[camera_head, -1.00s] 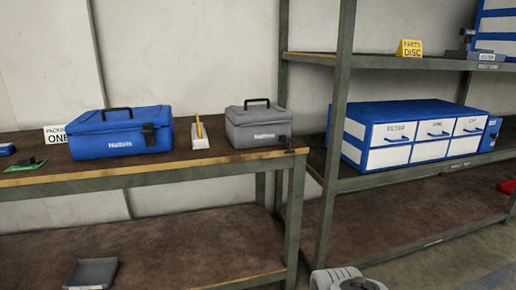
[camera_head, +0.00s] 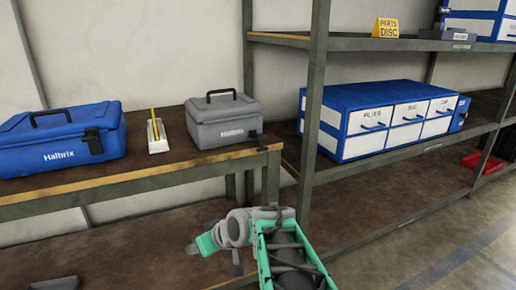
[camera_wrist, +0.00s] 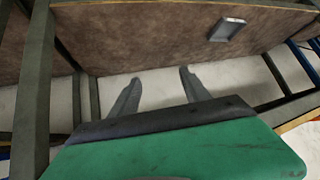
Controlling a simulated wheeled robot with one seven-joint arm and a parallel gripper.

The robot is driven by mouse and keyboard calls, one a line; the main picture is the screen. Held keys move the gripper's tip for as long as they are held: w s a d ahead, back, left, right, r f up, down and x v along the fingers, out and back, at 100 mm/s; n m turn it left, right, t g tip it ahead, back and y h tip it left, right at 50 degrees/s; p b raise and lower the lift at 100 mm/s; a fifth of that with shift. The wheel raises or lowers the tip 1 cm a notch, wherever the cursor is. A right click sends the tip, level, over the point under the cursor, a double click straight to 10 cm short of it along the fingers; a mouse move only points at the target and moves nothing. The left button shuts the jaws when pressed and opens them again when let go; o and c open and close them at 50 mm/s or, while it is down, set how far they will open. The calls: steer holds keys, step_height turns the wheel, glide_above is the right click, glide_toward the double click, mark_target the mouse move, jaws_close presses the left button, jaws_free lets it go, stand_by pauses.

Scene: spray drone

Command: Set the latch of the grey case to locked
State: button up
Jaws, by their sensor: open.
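The grey case (camera_head: 223,120) sits closed on the right end of the brown bench top in the head view, its black handle on top. A small dark latch (camera_head: 254,134) shows at the right of its front; its setting is too small to tell. My gripper (camera_wrist: 160,76) is open and empty in the wrist view, its two fingers apart. It points toward the bench's lower shelf and floor, away from the case. The case is not in the wrist view. In the head view my arm is low, in front of the bench's right end.
A blue case (camera_head: 62,142) stands left on the bench, with a white holder (camera_head: 157,137) and yellow stick between the cases. A shelf post (camera_head: 313,110) rises right of the grey case. A grey tray (camera_wrist: 227,30) lies on the lower shelf.

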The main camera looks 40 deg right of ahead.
steer(key=w+d+r+m+t+h, duration=0.1)
steer(key=d+r+t, duration=0.2)
steer(key=d+r, duration=0.3)
steer(key=d+r+t+h, duration=0.15)
steer(key=d+r, duration=0.25)
steer(key=d, duration=0.4)
steer(key=m+t+h+p, duration=0.1)
steer(key=m+t+h, duration=0.1)
steer(key=t+h, duration=0.15)
glide_toward(263, 150)
steer(key=shift+t, duration=0.3)
steer(key=x, duration=0.5)
steer(key=b+x, duration=0.1)
steer(key=x, duration=0.2)
steer(key=shift+w+d+f, duration=0.1)
steer(key=shift+w+f, duration=0.05)
steer(key=shift+f, duration=0.1)
steer(key=shift+c, duration=0.5)
jaws_close()
